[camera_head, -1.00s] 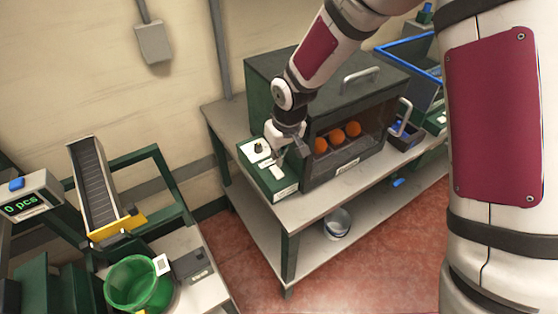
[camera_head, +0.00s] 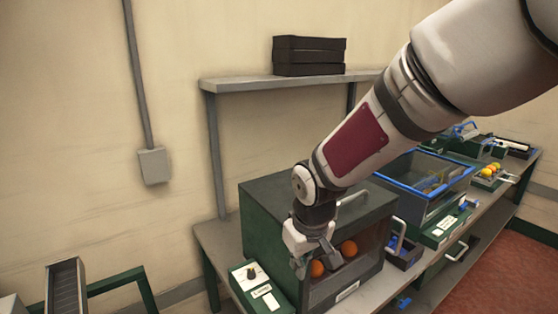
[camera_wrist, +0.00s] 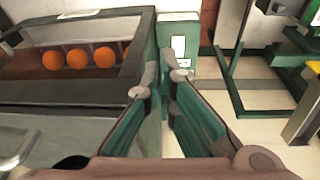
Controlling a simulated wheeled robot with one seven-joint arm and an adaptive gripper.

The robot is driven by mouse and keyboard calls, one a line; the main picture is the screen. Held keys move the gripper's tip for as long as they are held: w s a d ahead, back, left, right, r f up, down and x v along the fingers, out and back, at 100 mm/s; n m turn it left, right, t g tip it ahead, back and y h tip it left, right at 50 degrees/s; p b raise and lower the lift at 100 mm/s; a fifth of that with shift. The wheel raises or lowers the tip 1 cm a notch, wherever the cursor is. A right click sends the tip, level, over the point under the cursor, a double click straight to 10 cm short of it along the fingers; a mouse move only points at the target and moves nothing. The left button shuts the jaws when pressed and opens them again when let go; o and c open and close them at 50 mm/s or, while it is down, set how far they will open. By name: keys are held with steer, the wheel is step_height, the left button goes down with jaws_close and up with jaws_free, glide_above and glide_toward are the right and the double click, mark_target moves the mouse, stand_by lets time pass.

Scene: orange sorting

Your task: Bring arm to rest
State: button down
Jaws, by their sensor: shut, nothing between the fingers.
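My gripper (camera_head: 303,268) is in front of the dark green box (camera_head: 262,225) on the bench, near its left front edge. In the wrist view my gripper (camera_wrist: 160,78) points between the box and the small control box. Its fingers are shut with nothing held. The oranges (camera_head: 348,248) sit behind the clear front of the green box; they also show in a row in the wrist view (camera_wrist: 78,59). My arm reaches in from the upper right and hides part of the box.
A control box with a knob (camera_head: 258,288) stands left of the green box. A blue-rimmed bin (camera_head: 448,183) is to the right. A shelf (camera_head: 245,84) with black trays (camera_head: 308,55) is above. A chute (camera_head: 66,288) stands at lower left.

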steer(key=s+d+r+m+t+h, duration=0.1)
steer(key=s+d+r+m+t, duration=0.15)
steer(key=s+d+r, duration=0.85)
steer(key=s+d+r+m, duration=0.3)
steer(key=s+r, duration=0.2)
steer(key=s, duration=0.4)
steer(key=shift+s+d, duration=0.2)
steer(key=shift+s, duration=0.05)
steer(key=shift+m+t, duration=0.25)
